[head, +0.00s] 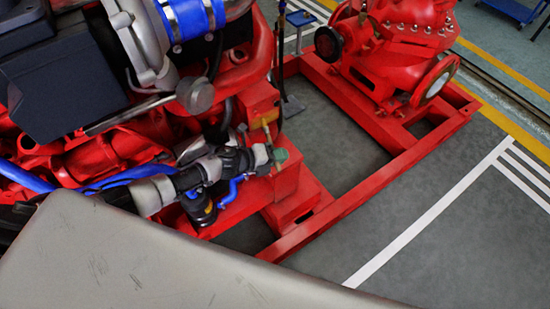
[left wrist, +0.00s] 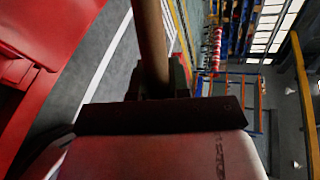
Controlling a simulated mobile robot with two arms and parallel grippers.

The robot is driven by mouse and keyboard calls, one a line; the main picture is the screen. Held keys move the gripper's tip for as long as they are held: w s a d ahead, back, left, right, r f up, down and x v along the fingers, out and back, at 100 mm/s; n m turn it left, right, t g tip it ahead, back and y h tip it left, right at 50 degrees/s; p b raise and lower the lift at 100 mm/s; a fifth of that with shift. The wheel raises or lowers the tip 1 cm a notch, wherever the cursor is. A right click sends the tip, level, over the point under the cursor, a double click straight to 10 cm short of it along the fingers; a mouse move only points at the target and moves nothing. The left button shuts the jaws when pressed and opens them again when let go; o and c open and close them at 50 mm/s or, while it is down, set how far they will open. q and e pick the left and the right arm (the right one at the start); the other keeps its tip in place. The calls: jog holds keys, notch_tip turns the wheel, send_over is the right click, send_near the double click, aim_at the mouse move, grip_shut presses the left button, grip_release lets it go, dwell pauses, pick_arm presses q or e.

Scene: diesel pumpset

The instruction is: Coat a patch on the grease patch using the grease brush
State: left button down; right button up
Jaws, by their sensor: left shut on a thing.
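My left gripper (head: 262,156) is in front of the red diesel engine, beside the red base frame. It is shut on the grease brush, whose brown round handle (left wrist: 152,45) runs up from the jaws (left wrist: 158,84) to the top edge in the left wrist view. The brush's bristles cannot be made out. A small green piece (head: 281,156) shows right at the gripper's tip in the head view; I cannot tell what it is. I cannot make out the grease patch in either view. My right gripper is not in view.
The red engine (head: 130,150) fills the left of the head view, close to my arm. The red base frame (head: 345,215) runs right to a red pump (head: 400,45). Open grey floor (head: 450,245) with white lines lies at the right.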

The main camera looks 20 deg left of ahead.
pick_arm(q)
jog(key=w+d+b, duration=0.1)
jog(key=w+d, duration=0.2)
jog(key=w, duration=0.2)
jog(key=shift+d+r, duration=0.15)
jog(key=shift+d, duration=0.2)
dwell(0.3)
jog(key=s+a+p, duration=0.2)
jog(key=s+a, duration=0.4)
jog(key=s, duration=0.2)
jog(key=shift+s+a, duration=0.2)
jog(key=shift+s, duration=0.05)
dwell(0.7)
